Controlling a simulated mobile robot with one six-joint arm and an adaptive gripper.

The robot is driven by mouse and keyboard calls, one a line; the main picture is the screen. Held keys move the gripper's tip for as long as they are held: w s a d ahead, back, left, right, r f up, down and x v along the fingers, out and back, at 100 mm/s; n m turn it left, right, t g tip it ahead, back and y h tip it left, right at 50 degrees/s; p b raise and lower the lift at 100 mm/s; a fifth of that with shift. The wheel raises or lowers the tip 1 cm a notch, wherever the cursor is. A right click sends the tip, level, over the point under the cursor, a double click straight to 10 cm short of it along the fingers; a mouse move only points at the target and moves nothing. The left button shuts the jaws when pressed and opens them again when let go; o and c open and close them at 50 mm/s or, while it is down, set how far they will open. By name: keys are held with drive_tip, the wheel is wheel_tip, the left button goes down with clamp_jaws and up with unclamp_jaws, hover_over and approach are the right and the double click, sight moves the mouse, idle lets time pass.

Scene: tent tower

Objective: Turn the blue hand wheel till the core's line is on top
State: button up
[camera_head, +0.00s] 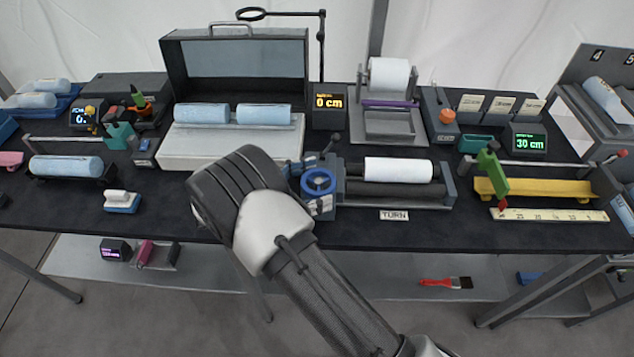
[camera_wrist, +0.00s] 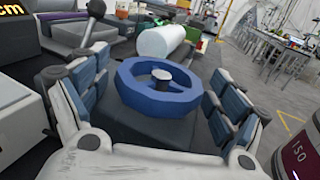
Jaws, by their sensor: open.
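In the wrist view the wheel (camera_wrist: 160,88) is between the two spread fingers of my gripper (camera_wrist: 155,105), apart from both. The white core (camera_wrist: 161,41) shows beyond it.
A lever with a dark knob (camera_wrist: 97,8) stands left of the wheel in the wrist view. A white case (camera_head: 230,150) with blue rolls lies to the left. A yellow rest (camera_head: 535,190) and a ruler (camera_head: 550,215) lie to the right. The table front has some clear room.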

sight(317, 181)
wheel_tip(317, 181, up, 10)
idle(0.6)
